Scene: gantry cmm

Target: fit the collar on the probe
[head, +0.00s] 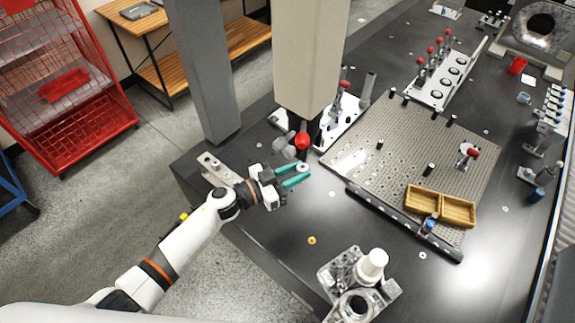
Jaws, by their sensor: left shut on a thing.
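My left gripper (296,175) reaches in from the left, with its teal fingers pointing right, low over the dark table. It is shut on a small pale ring, seemingly the collar (303,167), which shows at the fingertips. The probe hangs under the thick beige column (308,55). Its dark body is partly hidden, and a red ball (302,141) shows at the column's lower end, just above and behind the fingers. The collar looks apart from the red ball. The exact height gap cannot be told. My right gripper is not in view.
A perforated plate (385,150) with wooden trays (421,199) lies to the right. A pale bracket (215,168) sits left of the gripper, and a metal fixture with a white cylinder (372,264) stands in front.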

